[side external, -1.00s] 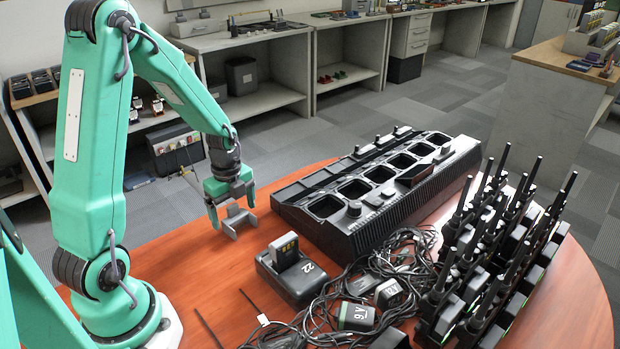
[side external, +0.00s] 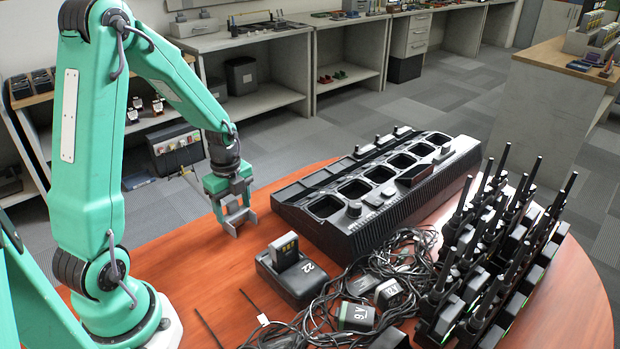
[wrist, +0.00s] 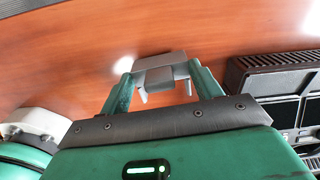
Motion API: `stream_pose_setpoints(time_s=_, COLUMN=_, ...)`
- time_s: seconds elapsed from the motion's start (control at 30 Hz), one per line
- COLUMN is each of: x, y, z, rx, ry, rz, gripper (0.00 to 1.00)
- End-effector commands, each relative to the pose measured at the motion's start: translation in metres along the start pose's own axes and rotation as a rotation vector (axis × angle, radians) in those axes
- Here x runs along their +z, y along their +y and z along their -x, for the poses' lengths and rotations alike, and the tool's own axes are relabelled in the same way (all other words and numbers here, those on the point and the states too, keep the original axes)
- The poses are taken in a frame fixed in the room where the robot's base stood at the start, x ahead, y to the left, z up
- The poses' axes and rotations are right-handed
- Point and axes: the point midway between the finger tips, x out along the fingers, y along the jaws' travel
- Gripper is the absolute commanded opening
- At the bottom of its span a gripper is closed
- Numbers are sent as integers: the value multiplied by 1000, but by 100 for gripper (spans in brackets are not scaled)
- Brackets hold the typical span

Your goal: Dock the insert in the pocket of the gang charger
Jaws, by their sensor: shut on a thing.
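A small grey bracket-shaped insert (side external: 239,218) is between the fingers of my gripper (side external: 233,209), low over the wooden table at the left end of the charger. In the wrist view the insert (wrist: 163,73) spans the two green fingers, with two short prongs pointing back toward the palm. My gripper is shut on it. Whether the insert touches the table is hard to tell. The long black gang charger (side external: 365,222) lies to the right of my gripper, with a row of open pockets (side external: 325,206) on top. Its edge also shows at the right of the wrist view (wrist: 245,76).
A small charger with a battery marked 22 (side external: 290,279) stands in front of the gang charger. Tangled black cables (side external: 340,290) and adapters lie beside it. Several upright radios (side external: 490,250) crowd the right side. The table's left part is clear.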

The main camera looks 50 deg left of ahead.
Motion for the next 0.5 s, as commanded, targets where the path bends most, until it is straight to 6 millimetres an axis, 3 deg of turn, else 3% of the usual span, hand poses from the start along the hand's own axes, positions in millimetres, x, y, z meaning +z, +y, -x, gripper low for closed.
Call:
stream_pose_setpoints(time_s=0.27, x=0, y=-1, z=33, rx=-5, ry=-2, rz=0, gripper=41)
stream_pose_setpoints(time_s=0.5, x=-42, y=7, z=56, rx=-4, ry=-1, rz=-7, gripper=41)
